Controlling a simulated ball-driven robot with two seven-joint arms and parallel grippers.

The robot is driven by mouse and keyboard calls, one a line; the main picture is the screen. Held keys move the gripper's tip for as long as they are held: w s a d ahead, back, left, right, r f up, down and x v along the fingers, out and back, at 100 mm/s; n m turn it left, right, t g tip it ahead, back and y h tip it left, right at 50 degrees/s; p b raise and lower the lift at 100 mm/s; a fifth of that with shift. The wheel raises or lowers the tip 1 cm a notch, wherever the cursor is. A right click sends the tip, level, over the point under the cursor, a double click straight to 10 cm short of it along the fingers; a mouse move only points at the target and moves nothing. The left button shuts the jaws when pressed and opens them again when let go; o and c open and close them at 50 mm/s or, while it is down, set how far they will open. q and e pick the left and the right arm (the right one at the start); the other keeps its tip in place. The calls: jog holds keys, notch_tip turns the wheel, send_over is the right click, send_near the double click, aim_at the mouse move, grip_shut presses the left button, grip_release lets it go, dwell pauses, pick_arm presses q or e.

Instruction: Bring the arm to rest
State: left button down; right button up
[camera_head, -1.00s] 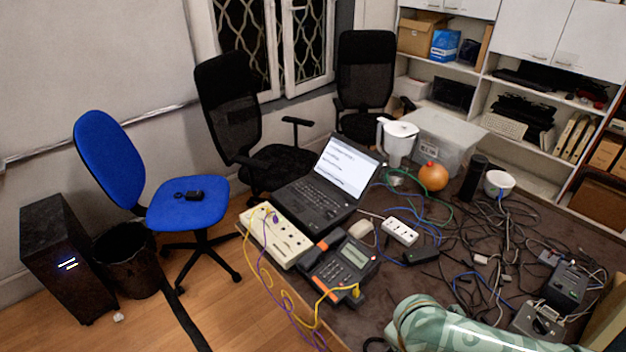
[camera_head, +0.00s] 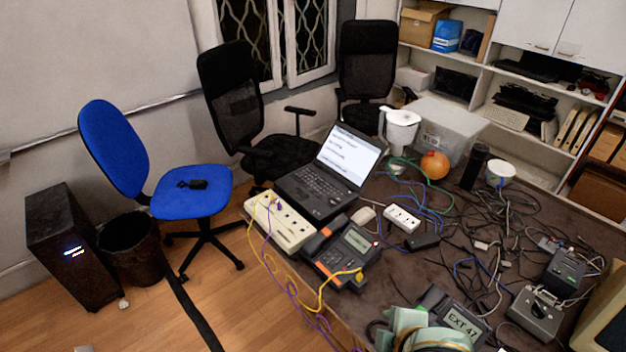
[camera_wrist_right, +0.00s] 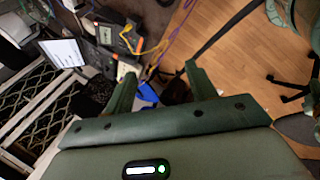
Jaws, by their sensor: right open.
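My right gripper (camera_wrist_right: 158,82) is open and empty in the right wrist view. Its two green fingers are spread wide, with the floor and the blue chair's seat far beyond them. In the head view a pale green part of my arm (camera_head: 408,330) shows at the bottom edge, over the near side of the table (camera_head: 400,285); no fingers show there. My left gripper is in neither view.
A blue chair (camera_head: 190,195) and bin (camera_head: 133,250) stand left.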

jog(key=s+d+r+m+h, duration=0.1)
jog(key=s+d+m+h, duration=0.3)
jog(key=d, duration=0.4)
jog(key=s+d+r+m+h, duration=0.25)
jog(key=d+m, duration=0.25)
jog(key=d, duration=0.3)
jog(key=s+a+f+g+y+b, duration=0.1)
jog(key=s+a+f+b, duration=0.1)
jog(key=f, duration=0.9)
jog(key=s+a+f+g+y+b, duration=0.1)
jog(key=f+b, duration=0.1)
jog(key=f, duration=0.9)
jog(key=s+a+f+y+b, duration=0.2)
jog(key=f, duration=1)
jog(key=s+f+m+g+y+b, duration=0.1)
jog(key=s+f+m+g+b, duration=0.2)
jog(key=s+f, duration=1.6)
jog(key=shift+s+d+g+b, duration=0.2)
jog(key=shift+g+b, duration=0.1)
jog(key=shift+b, duration=0.15)
